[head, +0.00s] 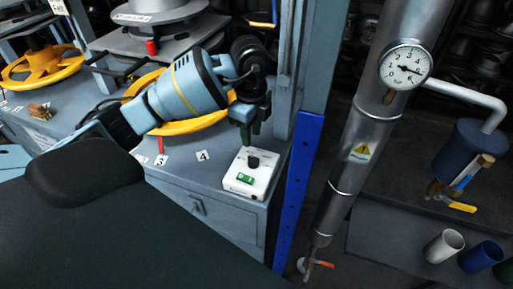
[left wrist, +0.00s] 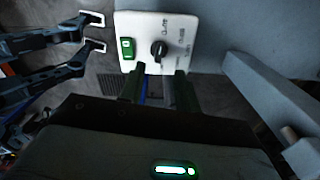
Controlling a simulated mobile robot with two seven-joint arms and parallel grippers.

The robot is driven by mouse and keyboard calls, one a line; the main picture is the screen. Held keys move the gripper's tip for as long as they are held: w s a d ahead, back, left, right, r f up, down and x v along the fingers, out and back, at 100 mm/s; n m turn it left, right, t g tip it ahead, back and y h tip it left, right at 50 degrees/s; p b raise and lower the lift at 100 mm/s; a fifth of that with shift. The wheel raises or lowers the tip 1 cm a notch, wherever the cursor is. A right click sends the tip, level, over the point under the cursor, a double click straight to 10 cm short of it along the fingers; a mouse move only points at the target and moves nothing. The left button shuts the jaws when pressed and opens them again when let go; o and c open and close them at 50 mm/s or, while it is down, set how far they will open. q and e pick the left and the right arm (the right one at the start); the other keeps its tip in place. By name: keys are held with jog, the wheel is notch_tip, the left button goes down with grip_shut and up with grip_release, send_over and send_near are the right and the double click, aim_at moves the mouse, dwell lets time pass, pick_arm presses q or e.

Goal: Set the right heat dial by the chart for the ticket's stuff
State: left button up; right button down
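The white dial box (head: 250,174) sits on the right end of the grey bench. It carries a black knob (head: 253,162) and a green switch (head: 244,178). My left gripper (head: 248,138) points down just above the box's far edge. In the left wrist view its two dark fingers (left wrist: 158,88) are apart and empty, just short of the knob (left wrist: 158,51). The green switch (left wrist: 126,47) is left of the knob. Words stand around the knob, too small to read surely. I cannot make out a heat chart or a ticket's stuff.
A blue post (head: 297,195) and a steel pipe with a gauge (head: 405,65) stand right of the box. Number cards, with a 4 (head: 202,156), lie left of it. A yellow handwheel (head: 180,120) is behind my arm. Dark jointed parts (left wrist: 60,40) show in the wrist view.

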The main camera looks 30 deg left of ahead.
aim_at(252, 156)
pick_arm(q)
jog(key=shift+s+f, duration=0.15)
jog(key=shift+f, duration=0.55)
notch_tip(252, 156, down, 5)
jog(key=shift+d+f, duration=0.1)
jog(key=shift+f, duration=0.7)
pick_arm(e)
jog(key=shift+s+a+f, duration=0.1)
jog(key=shift+s+f, duration=0.5)
jog(key=shift+s, duration=0.2)
pick_arm(q)
grip_shut()
pick_arm(e)
jog(key=shift+g, duration=0.3)
